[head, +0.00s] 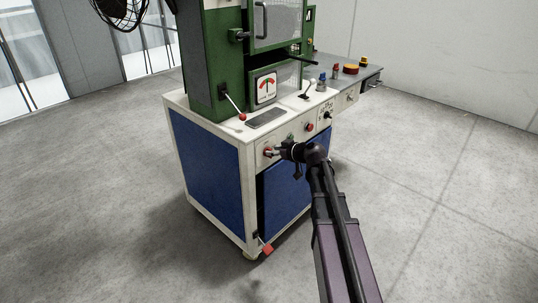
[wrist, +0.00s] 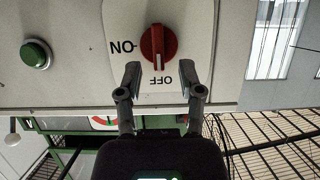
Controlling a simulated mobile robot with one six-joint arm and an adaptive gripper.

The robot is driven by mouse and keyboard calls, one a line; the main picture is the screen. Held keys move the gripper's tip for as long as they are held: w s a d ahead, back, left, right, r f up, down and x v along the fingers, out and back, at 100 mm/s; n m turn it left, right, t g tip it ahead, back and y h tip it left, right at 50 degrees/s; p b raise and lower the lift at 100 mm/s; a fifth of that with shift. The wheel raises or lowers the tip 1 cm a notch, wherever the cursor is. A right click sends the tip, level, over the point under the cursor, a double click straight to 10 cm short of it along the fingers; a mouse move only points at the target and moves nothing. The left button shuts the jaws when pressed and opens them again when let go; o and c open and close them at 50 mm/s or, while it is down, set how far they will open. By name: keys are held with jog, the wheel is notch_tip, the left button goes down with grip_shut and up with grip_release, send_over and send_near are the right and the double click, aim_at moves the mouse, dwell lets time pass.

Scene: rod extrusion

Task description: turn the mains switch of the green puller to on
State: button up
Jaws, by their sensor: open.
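The green puller (head: 222,60) stands on a white and blue cabinet. Its red mains switch (head: 267,153) is on the left part of the cabinet's front panel. In the wrist view, which is upside down, the red knob (wrist: 157,43) stands upright in the picture, with its pale mark towards the OFF label. The ON label (wrist: 121,46) is to its left. My gripper (wrist: 160,72) is open, its two fingertips to either side of the knob's OFF end and apart from it. In the head view my gripper (head: 276,151) is right at the panel, partly covering the switch area.
A green button (wrist: 36,53) is beside the switch plate on the panel. A red knob (head: 309,127) and a black dial (head: 327,115) are further right. The floor in front is clear.

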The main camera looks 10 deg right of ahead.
jog(key=shift+w+a+f, duration=0.3)
jog(key=shift+w+a, duration=0.1)
jog(key=shift+w, duration=0.15)
